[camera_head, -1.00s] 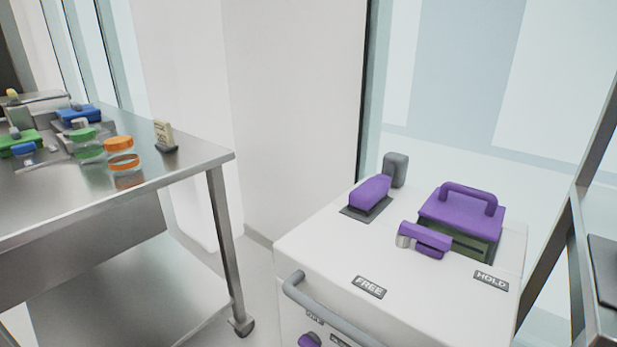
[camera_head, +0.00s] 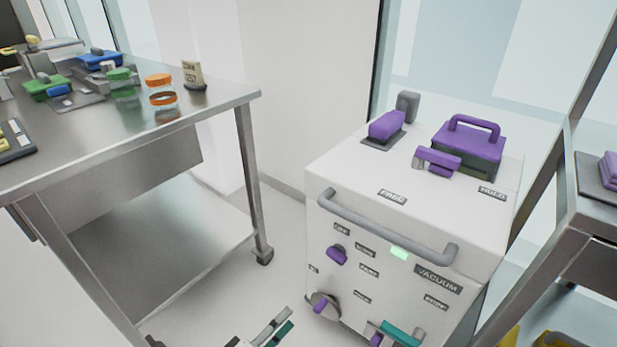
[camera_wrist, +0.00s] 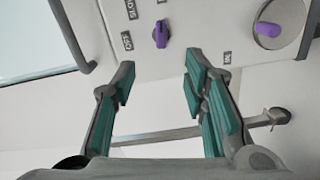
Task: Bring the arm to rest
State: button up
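My gripper (camera_head: 335,322) shows at the bottom edge of the head view, its teal-padded fingers spread wide. In the wrist view my gripper (camera_wrist: 160,75) is open, with nothing between its fingers. It points toward the front of a white cabinet (camera_head: 325,225). A small purple knob (camera_wrist: 160,34) appears between and beyond the fingertips. A larger round dial with a purple grip (camera_wrist: 268,29) is to the right. I cannot tell how far the fingertips are from the panel. Most of my arm is outside the head view.
The cabinet's front has a grey handle bar (camera_head: 385,232) and a lit green light (camera_head: 399,253). Purple-handled parts (camera_head: 468,140) sit on its top. A steel table (camera_head: 140,135) with jars and tools stands left, a metal rack (camera_head: 560,210) right. Open floor lies between table and cabinet.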

jog(key=s+d+r+m+g+y, duration=0.1)
jog(key=d+r+m+g, duration=0.1)
jog(key=d+r+g, duration=0.55)
jog(key=s+d+r+m+g+y, duration=0.2)
jog(key=d+r+m+g, duration=0.15)
jog(key=r, duration=0.65)
jog(key=s+d+r+m+g+y, duration=0.1)
jog(key=d+r+m+g, duration=0.1)
jog(key=d+r+g, duration=0.45)
jog(key=s+d+r+t+y, duration=0.2)
jog(key=s+d+r+y, duration=0.3)
jog(key=s, duration=0.5)
jog(key=s+d+r+t+y, duration=0.2)
jog(key=s+d+r, duration=0.1)
jog(key=s+r, duration=0.55)
notch_tip(320, 180, up, 26)
jog(key=t+p, duration=0.4)
jog(key=p, duration=2.1)
jog(key=shift+r+p, duration=0.15)
jog(key=shift+p, duration=0.15)
